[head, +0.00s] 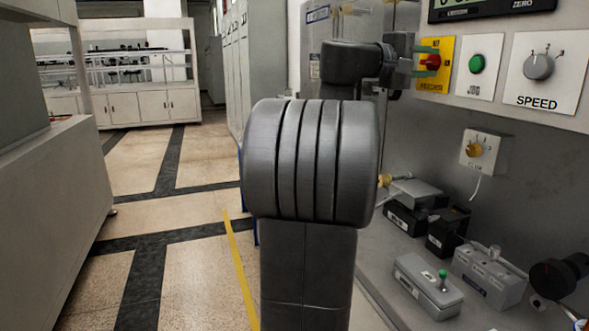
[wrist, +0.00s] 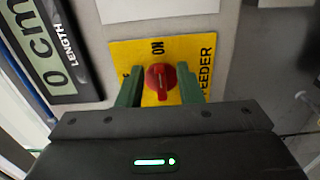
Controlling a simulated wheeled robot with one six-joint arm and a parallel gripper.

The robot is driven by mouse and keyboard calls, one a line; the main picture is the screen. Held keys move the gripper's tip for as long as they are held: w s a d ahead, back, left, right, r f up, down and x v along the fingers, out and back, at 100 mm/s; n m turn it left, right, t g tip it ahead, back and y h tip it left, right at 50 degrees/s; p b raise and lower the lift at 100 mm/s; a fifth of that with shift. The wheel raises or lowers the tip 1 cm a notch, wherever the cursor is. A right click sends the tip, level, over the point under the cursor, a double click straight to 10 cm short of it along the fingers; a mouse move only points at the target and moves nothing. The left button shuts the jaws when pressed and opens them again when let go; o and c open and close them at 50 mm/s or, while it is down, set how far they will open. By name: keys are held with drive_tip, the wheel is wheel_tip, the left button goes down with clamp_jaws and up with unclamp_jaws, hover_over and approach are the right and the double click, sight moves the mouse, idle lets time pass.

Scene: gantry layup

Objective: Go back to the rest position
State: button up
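My gripper (wrist: 159,80) is at the yellow feeder plate (wrist: 124,55) on the control panel. Its two green fingers stand on either side of the red rotary knob (wrist: 161,90), with small gaps showing between fingers and knob in the wrist view, so it looks open and empty. In the head view the gripper (head: 428,61) reaches the panel from the left, with the red knob (head: 433,62) between its fingers. My arm is stretched out toward the panel. Whether the fingertips touch the plate is hard to tell.
Right of the plate are a green jog button (head: 477,64) and a grey speed knob (head: 538,66). Open floor (head: 175,211) lies to the left.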

drive_tip(key=v, duration=1.4)
drive_tip(key=x, duration=1.4)
drive_tip(key=shift+w+d+r+n+p, duration=0.15)
drive_tip(key=shift+r+n+p, duration=0.15)
drive_tip(key=shift+p, duration=0.3)
drive_tip(key=shift+a+r+n+p, duration=0.2)
drive_tip(key=shift+r+n+p, duration=0.05)
drive_tip(key=shift+n+p, duration=0.7)
drive_tip(key=n+p, duration=0.4)
drive_tip(key=n, duration=0.1)
drive_tip(key=w+n+p, duration=0.1)
drive_tip(key=n+p, duration=0.4)
drive_tip(key=r+n+p, duration=0.1)
drive_tip(key=n+p, duration=0.4)
drive_tip(key=shift+w+a, duration=0.2)
drive_tip(key=shift+a, duration=0.05)
drive_tip(key=shift+f, duration=0.1)
